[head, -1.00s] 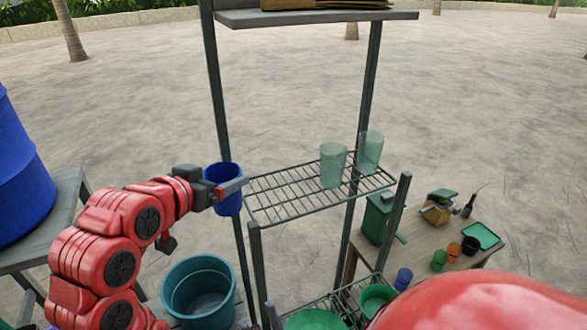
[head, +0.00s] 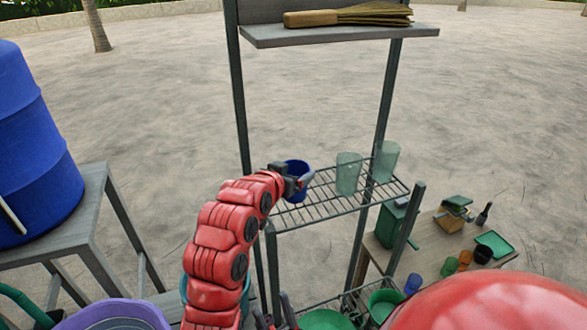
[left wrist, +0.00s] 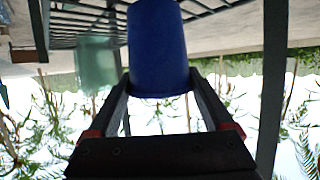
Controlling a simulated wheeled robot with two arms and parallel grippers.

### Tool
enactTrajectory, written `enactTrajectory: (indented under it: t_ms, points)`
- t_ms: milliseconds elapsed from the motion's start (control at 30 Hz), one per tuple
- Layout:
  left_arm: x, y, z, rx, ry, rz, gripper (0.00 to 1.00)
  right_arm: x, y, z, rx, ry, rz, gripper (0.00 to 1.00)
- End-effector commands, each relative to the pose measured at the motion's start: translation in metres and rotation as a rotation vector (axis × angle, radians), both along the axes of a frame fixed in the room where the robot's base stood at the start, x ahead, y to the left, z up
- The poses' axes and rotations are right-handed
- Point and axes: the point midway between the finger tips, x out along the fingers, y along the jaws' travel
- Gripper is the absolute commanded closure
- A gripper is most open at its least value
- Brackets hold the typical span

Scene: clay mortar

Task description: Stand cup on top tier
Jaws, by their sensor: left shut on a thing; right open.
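The blue cup (head: 296,170) is upright in my left gripper (head: 298,183), which is shut on it. They are at the left end of the wire top tier (head: 318,207); I cannot tell whether the cup's base touches the wires. In the left wrist view, which is upside down, the blue cup (left wrist: 157,50) sits between the fingers, beside the wire tier (left wrist: 80,22). Two pale green clear cups, one nearer (head: 347,174) and one farther (head: 385,161), stand on the tier to the right. My right gripper (head: 275,316) is open at the bottom edge, partly cut off.
A wooden shelf (head: 300,36) with a whisk broom (head: 350,16) is above the tier. Rack posts (head: 240,90) flank the tier. Green bowls (head: 325,319) are on a lower tier. A side table (head: 450,252) with small cups stands right; a blue barrel (head: 35,150) stands left.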

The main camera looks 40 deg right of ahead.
Motion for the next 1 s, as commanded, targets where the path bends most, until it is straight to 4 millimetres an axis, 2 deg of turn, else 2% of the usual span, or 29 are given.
enactTrajectory:
  t_ms: [333,367,433,767,1000]
  points:
    - [0.000,0.000,-0.005,-0.002,-0.002,0.000,0.79,0.000,0.000,-0.005,0.000,0.000,0.000,0.50]
    - [0.000,0.000,-0.003,-0.002,-0.002,0.000,0.11,0.000,0.000,-0.003,0.000,0.000,0.000,0.50]
    - [0.000,0.000,-0.003,-0.002,-0.002,0.000,0.00,0.000,0.000,-0.003,0.000,0.000,0.000,0.50]
    - [-0.001,0.001,0.001,-0.002,-0.002,0.000,0.00,0.000,0.000,0.000,0.000,0.000,0.000,0.50]
    - [-0.016,0.028,0.010,-0.005,-0.007,0.001,0.00,0.000,0.000,-0.018,0.000,0.000,0.000,0.50]
